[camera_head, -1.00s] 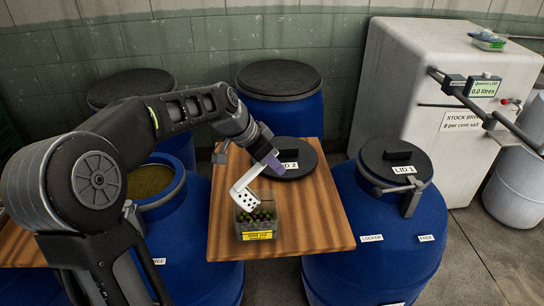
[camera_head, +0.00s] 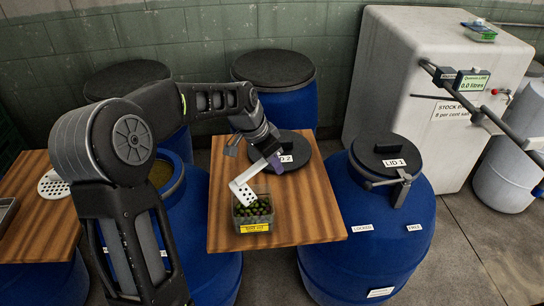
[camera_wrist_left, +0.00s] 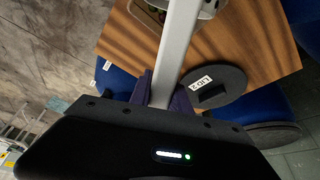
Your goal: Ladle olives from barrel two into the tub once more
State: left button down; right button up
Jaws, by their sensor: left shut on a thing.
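My left gripper (camera_head: 272,157) is shut on the handle of a ladle (camera_head: 243,190) with a pale perforated bowl. The bowl is at the tub's upper left rim; whether it touches is unclear. The clear tub (camera_head: 252,226), with a yellow label, holds green olives and stands on the wooden board. In the left wrist view, the ladle's grey handle (camera_wrist_left: 176,50) runs up from the gripper past lid 2. An open blue barrel (camera_head: 190,205) with a brownish-green top surface stands left of the board, partly hidden by my arm; its number is not readable. My right gripper is out of view.
Lid 2 (camera_head: 298,150) lies on the board (camera_head: 310,215) behind the tub. A blue barrel under lid 1 (camera_head: 390,152) stands to the right. Closed barrels (camera_head: 275,70) stand behind. Another board at left holds a white perforated disc (camera_head: 52,185). The board's right side is clear.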

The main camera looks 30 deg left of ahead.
pick_arm(q)
jog(key=shift+w+d+f+g+y+p, duration=0.15)
jog(key=shift+w+f+g+y+p, duration=0.15)
jog(key=shift+f+g+p, duration=0.3)
jog(key=shift+w+d+f+g+y+p, duration=0.1)
jog(key=shift+w+f+g+y+p, duration=0.25)
jog(key=shift+f+p, duration=0.3)
jog(key=shift+s, duration=0.1)
jog(key=shift+d, duration=0.1)
jog(key=s+d+r+n+b, duration=0.2)
jog(key=s+d+n+b, duration=0.1)
jog(key=d, duration=1)
jog(key=shift+d+n+b, duration=0.3)
jog(key=shift+n+b, duration=0.4)
jog(key=shift+n, duration=0.4)
jog(key=shift+y, duration=0.25)
